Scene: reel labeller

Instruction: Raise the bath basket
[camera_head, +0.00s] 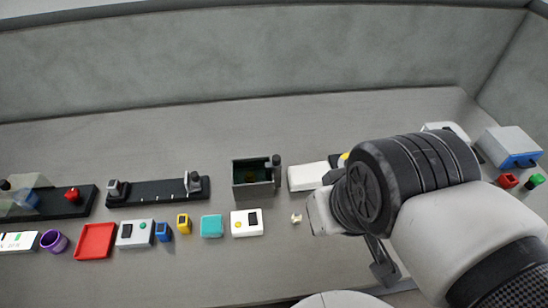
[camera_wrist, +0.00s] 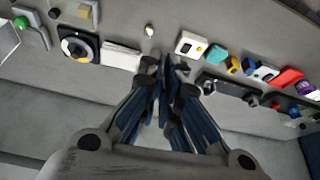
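The bath (camera_head: 240,187) is a small grey open-topped box with a dark, greenish inside. It stands near the middle of the bench in the head view. A dark upright piece with a rounded top, perhaps the basket's handle (camera_head: 276,160), rises at its right side. The basket inside is too dark to make out. In the wrist view, my gripper (camera_wrist: 165,68) has dark blue-black fingers that converge over the area of the bath and largely hide it. I cannot tell whether they are open or shut. In the head view my wrist hides most of the gripper, right of the bath.
A white slab (camera_head: 308,177) lies right of the bath. A black base (camera_head: 155,192) with two posts is to its left. In front are a white box (camera_head: 246,223), a teal block (camera_head: 212,226), a small white piece (camera_head: 296,218) and a red tray (camera_head: 95,241). A blue-grey box (camera_head: 508,145) stands far right.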

